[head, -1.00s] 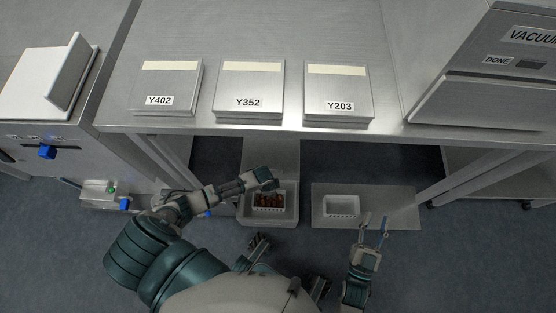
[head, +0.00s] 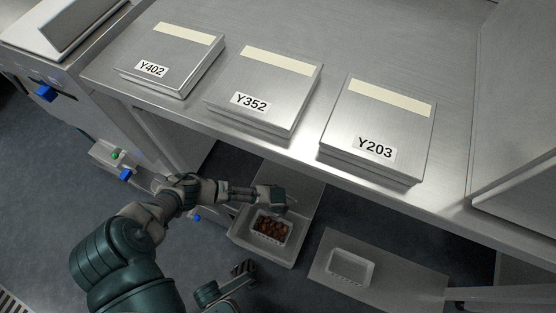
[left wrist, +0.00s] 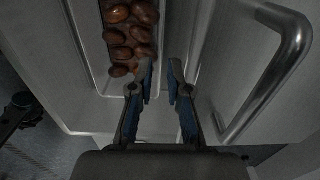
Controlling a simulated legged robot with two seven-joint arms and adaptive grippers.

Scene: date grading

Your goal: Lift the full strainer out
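The strainer (head: 253,235) is a white container filled with brown dates (head: 270,228), sitting in a grey basin (head: 262,252) below the bench edge. In the left wrist view the dates (left wrist: 128,32) lie at the upper left, beside the strainer's rim. My left gripper (head: 282,210) is over the strainer's far right side. In the left wrist view its two blue-padded fingers (left wrist: 161,70) are apart, with the tips near the rim; whether they touch it I cannot tell.
A second, empty white container (head: 350,266) stands on a grey tray (head: 400,290) to the right. A thick bar handle (left wrist: 275,80) shows right of the fingers. Lidded boxes Y402 (head: 172,60), Y352 (head: 263,92) and Y203 (head: 378,130) line the bench (head: 300,25).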

